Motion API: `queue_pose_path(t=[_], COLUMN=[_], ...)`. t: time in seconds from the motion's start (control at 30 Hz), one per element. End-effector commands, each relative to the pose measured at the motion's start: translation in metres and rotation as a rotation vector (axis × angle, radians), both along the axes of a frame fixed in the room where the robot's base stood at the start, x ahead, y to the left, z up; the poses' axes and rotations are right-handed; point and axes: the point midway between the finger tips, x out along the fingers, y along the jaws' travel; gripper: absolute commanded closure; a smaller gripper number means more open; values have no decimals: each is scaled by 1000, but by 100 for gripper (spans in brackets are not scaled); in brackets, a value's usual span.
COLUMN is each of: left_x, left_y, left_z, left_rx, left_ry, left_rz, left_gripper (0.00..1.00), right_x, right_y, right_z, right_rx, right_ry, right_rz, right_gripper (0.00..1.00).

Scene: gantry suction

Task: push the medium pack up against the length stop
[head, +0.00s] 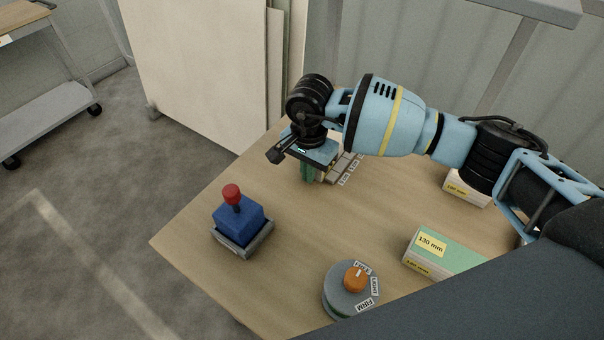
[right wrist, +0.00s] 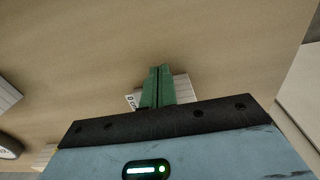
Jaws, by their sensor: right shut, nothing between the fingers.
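My right gripper (head: 307,178) points down over the far part of the wooden table, its green fingers together with nothing between them. In the right wrist view the closed fingers (right wrist: 158,72) stand in front of a pale ridged piece (right wrist: 184,88) with a small label beside it. In the head view a grey piece with several labels (head: 345,170) lies just right of the fingers; I cannot tell whether they touch it. A green-topped pack marked 130 mm (head: 445,252) lies at the front right. Another pale pack (head: 463,190) is partly hidden under my right arm. Which pack is medium is not readable. My left gripper is out of view.
A blue box with a red knob (head: 237,218) stands at the table's left edge. A round dial with an orange knob (head: 352,288) sits near the front, with labels including LIGHT and FIRM. The middle of the table (head: 310,230) is clear. Large boards stand behind the table.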

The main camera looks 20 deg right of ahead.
Motion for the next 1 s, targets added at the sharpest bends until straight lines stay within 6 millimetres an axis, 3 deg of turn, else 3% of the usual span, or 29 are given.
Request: queue_pose_path(t=[0.47, 0.73, 1.0], left_x=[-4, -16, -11], left_y=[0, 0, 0], left_z=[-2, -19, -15], left_rx=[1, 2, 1], left_ry=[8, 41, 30], left_rz=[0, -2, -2], left_gripper=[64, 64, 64], right_x=[4, 23, 24], right_y=[-5, -30, -30], right_z=[-1, -4, 0], right_rx=[1, -1, 1], right_ry=[1, 3, 1], right_rz=[-1, -3, 1], right_gripper=[100, 100, 100])
